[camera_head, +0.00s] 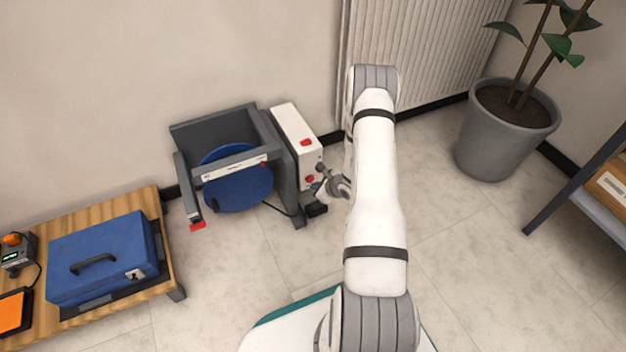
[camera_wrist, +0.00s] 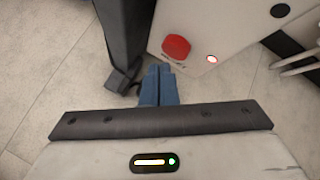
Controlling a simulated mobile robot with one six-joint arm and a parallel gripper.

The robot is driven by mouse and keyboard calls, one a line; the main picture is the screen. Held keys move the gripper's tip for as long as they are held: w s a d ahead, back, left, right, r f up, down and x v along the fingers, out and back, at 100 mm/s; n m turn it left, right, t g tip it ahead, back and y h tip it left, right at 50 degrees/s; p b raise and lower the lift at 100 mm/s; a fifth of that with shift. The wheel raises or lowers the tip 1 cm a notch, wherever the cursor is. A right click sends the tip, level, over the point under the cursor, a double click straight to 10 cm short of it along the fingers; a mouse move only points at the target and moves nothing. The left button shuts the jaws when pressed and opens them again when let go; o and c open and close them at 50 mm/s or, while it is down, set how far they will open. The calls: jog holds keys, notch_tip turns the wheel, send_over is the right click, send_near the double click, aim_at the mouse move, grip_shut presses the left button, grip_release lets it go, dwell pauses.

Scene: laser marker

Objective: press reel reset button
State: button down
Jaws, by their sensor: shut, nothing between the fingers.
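The reel machine (camera_head: 290,195) stands on the floor against the wall, with a blue reel (camera_head: 238,190) in a grey frame. Its white control box (camera_head: 285,118) has a red button on its top (camera_head: 306,142) and another red one on its front (camera_head: 310,179). The label is too small to read. My gripper (camera_wrist: 158,72) is shut and empty, its blue fingertips appearing just below the large red button. I cannot tell whether they touch the box.
A dark grey post (camera_wrist: 125,40) stands left of my fingertips in the wrist view. A wooden table (camera_head: 168,270) with a blue case (camera_head: 105,255) is at left. A potted plant (camera_head: 505,140) and a shelf (camera_head: 585,190) are at right. Floor between is clear.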

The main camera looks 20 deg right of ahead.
jog(key=shift+w, duration=0.45)
jog(key=shift+w+b, duration=0.45)
jog(key=shift+b, duration=0.05)
dwell(0.6)
jog(key=shift+s, duration=0.9)
jog(key=s, duration=0.5)
jog(key=shift+d+b, duration=0.1)
jog(key=shift+b, duration=0.2)
jog(key=shift+r, duration=0.15)
dwell(0.6)
